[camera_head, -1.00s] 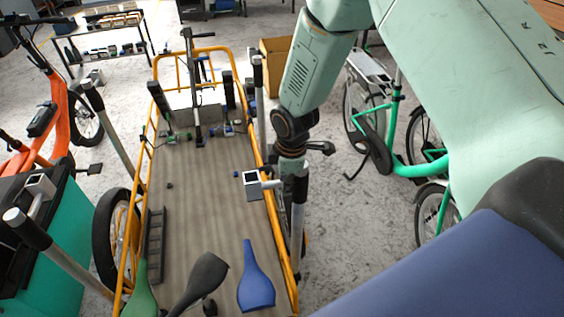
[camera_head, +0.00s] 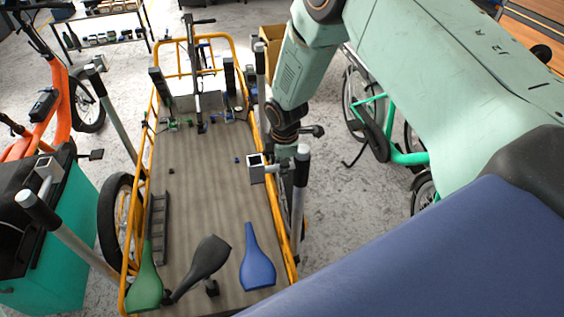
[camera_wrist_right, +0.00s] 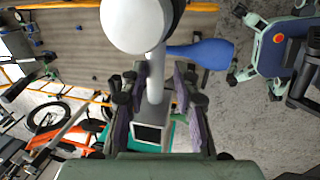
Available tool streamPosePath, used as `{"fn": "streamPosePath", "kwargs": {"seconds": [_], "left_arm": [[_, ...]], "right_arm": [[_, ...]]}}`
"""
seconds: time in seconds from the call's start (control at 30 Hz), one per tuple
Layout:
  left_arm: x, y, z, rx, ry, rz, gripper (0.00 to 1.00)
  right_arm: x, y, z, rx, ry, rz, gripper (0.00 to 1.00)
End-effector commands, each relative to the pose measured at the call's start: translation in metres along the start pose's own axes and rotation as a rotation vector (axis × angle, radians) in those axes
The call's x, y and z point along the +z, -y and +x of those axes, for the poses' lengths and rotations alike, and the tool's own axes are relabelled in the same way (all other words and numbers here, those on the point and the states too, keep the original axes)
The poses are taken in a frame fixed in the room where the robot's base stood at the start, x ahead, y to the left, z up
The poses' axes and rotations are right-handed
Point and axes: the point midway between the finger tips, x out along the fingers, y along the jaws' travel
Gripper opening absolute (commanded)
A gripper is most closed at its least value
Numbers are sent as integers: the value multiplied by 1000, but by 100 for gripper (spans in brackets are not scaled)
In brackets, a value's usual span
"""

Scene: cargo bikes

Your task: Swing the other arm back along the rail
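The cargo bike's flat bed has a yellow rail (camera_head: 262,140) around it. My left gripper is out of view.
Green (camera_head: 145,282), black (camera_head: 205,265) and blue (camera_head: 257,262) saddles lie at the bed's near end. An orange bike (camera_head: 50,110) stands left and a green bike (camera_head: 375,120) right. The middle of the bed is mostly clear.

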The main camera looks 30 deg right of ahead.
Motion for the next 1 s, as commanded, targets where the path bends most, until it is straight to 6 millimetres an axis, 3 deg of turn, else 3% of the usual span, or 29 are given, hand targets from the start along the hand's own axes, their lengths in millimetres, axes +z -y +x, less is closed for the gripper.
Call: {"fn": "streamPosePath", "kwargs": {"seconds": [0.2, 0.53, 1.0], "left_arm": [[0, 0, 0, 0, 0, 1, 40], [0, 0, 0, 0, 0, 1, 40], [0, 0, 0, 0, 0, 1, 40]], "right_arm": [[2, 0, 0, -1, 0, 1, 28], [1, -1, -1, 2, -1, 0, 0], [1, 0, 0, 1, 0, 1, 0]]}}
